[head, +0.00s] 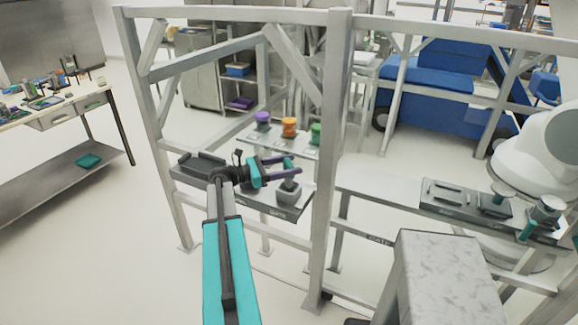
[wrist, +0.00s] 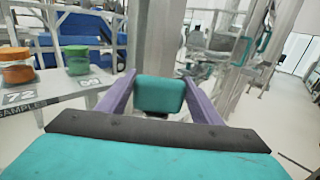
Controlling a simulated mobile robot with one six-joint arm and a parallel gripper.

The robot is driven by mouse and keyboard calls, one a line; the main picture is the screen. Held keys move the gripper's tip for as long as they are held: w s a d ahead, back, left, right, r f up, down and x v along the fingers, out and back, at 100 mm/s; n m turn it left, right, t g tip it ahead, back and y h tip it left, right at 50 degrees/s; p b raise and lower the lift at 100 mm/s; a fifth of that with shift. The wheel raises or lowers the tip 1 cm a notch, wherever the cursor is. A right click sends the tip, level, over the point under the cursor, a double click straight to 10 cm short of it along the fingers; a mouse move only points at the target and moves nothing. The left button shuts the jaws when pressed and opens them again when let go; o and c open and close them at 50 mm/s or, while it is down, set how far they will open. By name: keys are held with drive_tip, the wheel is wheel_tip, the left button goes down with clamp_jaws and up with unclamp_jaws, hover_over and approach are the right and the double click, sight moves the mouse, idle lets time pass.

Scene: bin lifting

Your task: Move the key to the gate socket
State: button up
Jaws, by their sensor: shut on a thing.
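My gripper (head: 284,168) has purple fingers and reaches over the shelf inside the metal frame. It is shut on the teal key (wrist: 159,93), whose block-shaped handle sits between both fingers in the wrist view. In the head view the key's handle (head: 288,163) shows small between the fingertips. The gate socket (head: 289,192), a grey block on the dark plate marked GATE, is just below the fingertips. The key's lower end is not clear, and I cannot tell whether it touches the socket.
Purple (head: 263,121), orange (head: 289,127) and green (head: 316,133) jars stand on a shelf behind; orange and green also show in the wrist view. A frame post (head: 334,150) rises right of the gripper. A right-hand shelf (head: 378,188) carries a dark fixture.

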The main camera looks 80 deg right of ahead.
drive_tip(key=shift+f+b, duration=0.7)
drive_tip(key=shift+f, duration=1.3)
idle(1.6)
idle(0.3)
drive_tip(key=o, duration=1.8)
drive_tip(key=shift+c, duration=0.2)
drive_tip(key=shift+r+p, duration=2.95)
drive_tip(key=shift+r, duration=1.55)
